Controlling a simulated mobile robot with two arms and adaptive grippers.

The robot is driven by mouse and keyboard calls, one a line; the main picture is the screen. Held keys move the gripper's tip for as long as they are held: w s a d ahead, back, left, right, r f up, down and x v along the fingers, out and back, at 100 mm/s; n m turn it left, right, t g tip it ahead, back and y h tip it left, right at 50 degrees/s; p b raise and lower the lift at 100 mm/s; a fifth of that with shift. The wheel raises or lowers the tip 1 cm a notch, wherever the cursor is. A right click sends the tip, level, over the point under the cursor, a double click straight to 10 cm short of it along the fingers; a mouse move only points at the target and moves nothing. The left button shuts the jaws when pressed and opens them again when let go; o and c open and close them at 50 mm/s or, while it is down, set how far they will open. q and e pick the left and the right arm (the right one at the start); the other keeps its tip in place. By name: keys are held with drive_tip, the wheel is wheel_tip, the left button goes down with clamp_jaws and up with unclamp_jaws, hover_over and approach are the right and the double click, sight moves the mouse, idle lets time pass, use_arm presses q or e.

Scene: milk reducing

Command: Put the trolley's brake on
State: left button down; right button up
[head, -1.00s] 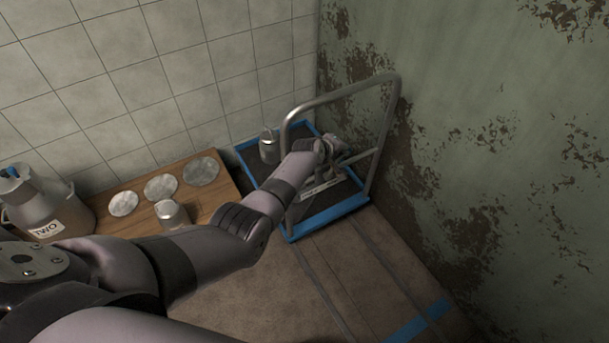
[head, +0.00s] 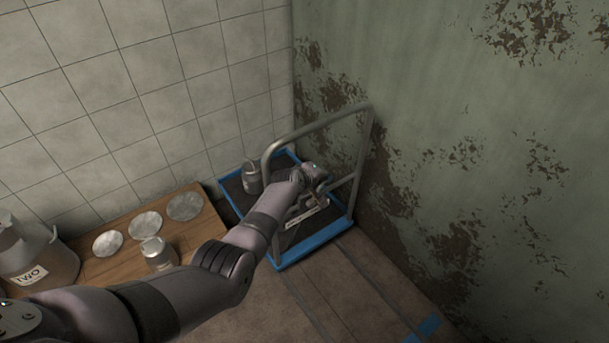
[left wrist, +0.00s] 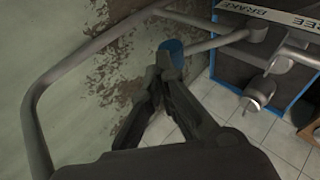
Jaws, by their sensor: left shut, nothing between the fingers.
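The trolley (head: 318,243) has a blue-edged dark deck and a grey tube handle (head: 318,122); it stands in the corner. The handle also arches across the left wrist view (left wrist: 32,110). A brake plate (left wrist: 270,14) reading FREE and BRAKE shows there at the top. Below it a grey lever rod (left wrist: 215,42) runs left from a pivot and ends in what looks like a blue grip (left wrist: 172,48). My left gripper (head: 322,180) is at the handle frame. In the wrist view its fingertips (left wrist: 165,70) are shut and empty, overlapping the blue grip; contact is unclear.
A metal can (head: 252,178) stands on the trolley deck. A wooden board (head: 200,228) left of it bears round lids (head: 184,207) and a small can (head: 157,254). A churn marked TWO (head: 40,262) stands at the far left. A peeling green wall (head: 480,170) closes the right side.

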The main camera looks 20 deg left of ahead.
use_arm(q)
drive_tip(key=w+r+p+v, duration=0.1)
drive_tip(key=p+v, duration=0.2)
drive_tip(key=v, duration=0.7)
drive_tip(key=shift+s+d+r, duration=0.2)
drive_tip(key=shift+s+r, duration=0.1)
drive_tip(key=shift+r, duration=0.1)
use_arm(e)
drive_tip(key=r, duration=0.2)
drive_tip(key=s+r, duration=0.1)
drive_tip(key=r, duration=0.1)
drive_tip(key=shift+r, duration=0.35)
drive_tip(key=shift+s+a, duration=0.1)
use_arm(q)
drive_tip(key=s+a+f+m+g+y, duration=0.2)
drive_tip(key=s+f+m+g, duration=0.4)
drive_tip(key=s+f, duration=2.1)
drive_tip(key=s+a+f+m+g, duration=0.1)
drive_tip(key=s+f, duration=0.3)
drive_tip(key=s, duration=0.7)
drive_tip(key=s+a+f+m+g, duration=0.1)
drive_tip(key=s+f+m, duration=0.3)
drive_tip(key=s, duration=0.7)
drive_tip(key=s+a+f+m+g, duration=0.1)
drive_tip(key=s+a+f+m, duration=0.1)
drive_tip(key=s, duration=0.9)
wheel_tip(320, 180, down, 2)
drive_tip(key=shift+f+m+y, duration=0.25)
drive_tip(key=shift+m+y, duration=0.15)
drive_tip(key=shift+m, duration=0.3)
